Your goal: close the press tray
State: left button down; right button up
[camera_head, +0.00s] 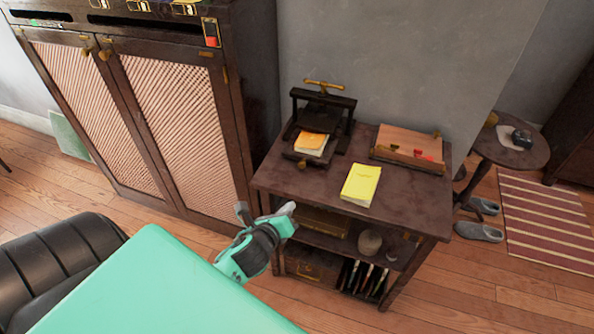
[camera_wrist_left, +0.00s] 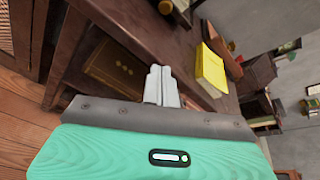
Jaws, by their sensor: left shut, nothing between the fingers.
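The dark book press (camera_head: 325,108) with a brass handle stands on the back left of the small table. Its tray (camera_head: 300,160) sticks out at the front, with an orange and white book (camera_head: 311,142) lying on it. My left gripper (camera_head: 290,208) is shut and empty by the table's front left edge, apart from the tray. Its closed fingers (camera_wrist_left: 161,70) also show in the left wrist view. In that view, what seems to be the tray's front part shows at the top edge, mostly cut off. My right gripper is not in view.
A yellow book (camera_head: 361,185) lies on the table (camera_head: 285,180), right of the press. A wooden slanted box (camera_head: 408,145) stands at the back right. Shelves below hold a box, a pot and books. A cabinet (camera_head: 180,100) stands close on the left.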

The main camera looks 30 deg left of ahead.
pick_arm(q)
notch_tip(320, 180, up, 2)
jog(key=a+m+y, duration=0.2)
jog(key=m, duration=0.4)
jog(key=p, duration=0.1)
send_near(301, 167)
jog(key=shift+t, duration=0.3)
jog(key=x, duration=0.2)
jog(key=f+x, duration=0.1)
jog(key=x, duration=0.2)
jog(key=shift+s+a, duration=0.1)
jog(key=shift+w+a, duration=0.15)
jog(key=shift+w, duration=0.55)
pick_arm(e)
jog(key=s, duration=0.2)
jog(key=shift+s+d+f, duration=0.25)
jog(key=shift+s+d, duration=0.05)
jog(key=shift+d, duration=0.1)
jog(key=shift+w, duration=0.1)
